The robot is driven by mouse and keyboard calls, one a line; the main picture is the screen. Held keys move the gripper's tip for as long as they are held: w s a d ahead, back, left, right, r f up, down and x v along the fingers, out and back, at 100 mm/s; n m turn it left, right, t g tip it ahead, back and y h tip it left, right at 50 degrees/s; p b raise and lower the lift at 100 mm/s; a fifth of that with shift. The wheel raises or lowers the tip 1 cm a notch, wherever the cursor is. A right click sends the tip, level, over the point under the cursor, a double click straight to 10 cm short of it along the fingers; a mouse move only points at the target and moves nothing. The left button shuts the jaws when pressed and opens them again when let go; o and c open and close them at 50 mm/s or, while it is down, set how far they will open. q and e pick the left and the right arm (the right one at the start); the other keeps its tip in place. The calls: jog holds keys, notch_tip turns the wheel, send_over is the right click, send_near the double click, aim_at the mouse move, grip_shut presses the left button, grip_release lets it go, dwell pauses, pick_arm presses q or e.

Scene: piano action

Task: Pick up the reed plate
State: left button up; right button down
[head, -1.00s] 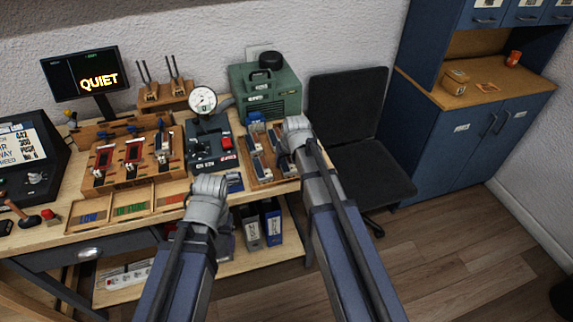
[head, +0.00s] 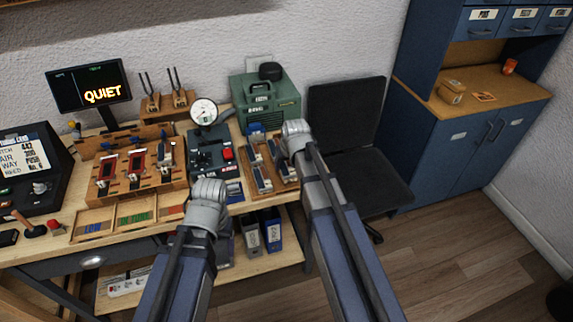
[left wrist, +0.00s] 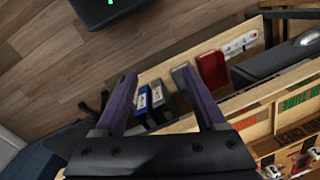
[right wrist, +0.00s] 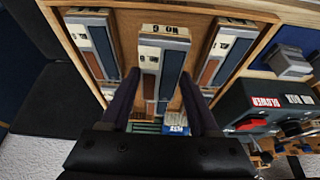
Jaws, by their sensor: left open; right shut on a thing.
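Several reed plates, long blue-grey and brown bars with pale labelled ends, show in the wooden tray (right wrist: 127,30) in the right wrist view. The middle reed plate (right wrist: 163,62) lies between the fingers of my right gripper (right wrist: 160,78), which is shut on it. I cannot tell whether it is clear of the tray floor. One reed plate (right wrist: 92,42) lies to its left and another (right wrist: 229,48) to its right. In the head view my right gripper (head: 294,150) is over the tray's right side, its fingertips hidden. My left gripper (left wrist: 156,76) is open and empty, before the bench front.
A gauge device with a red button (head: 228,153) stands left of the tray, with a green machine (head: 265,101) behind. A wooden fixture (head: 130,165) and a three-compartment tray (head: 117,226) are further left. A dark chair (head: 345,130) stands right of the bench.

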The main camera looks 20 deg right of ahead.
aim_at(287, 167)
notch_tip(287, 167, up, 7)
jog(key=p, duration=0.5)
jog(key=shift+f+p, duration=0.1)
jog(key=shift+p, duration=0.2)
jog(key=shift+f, duration=0.1)
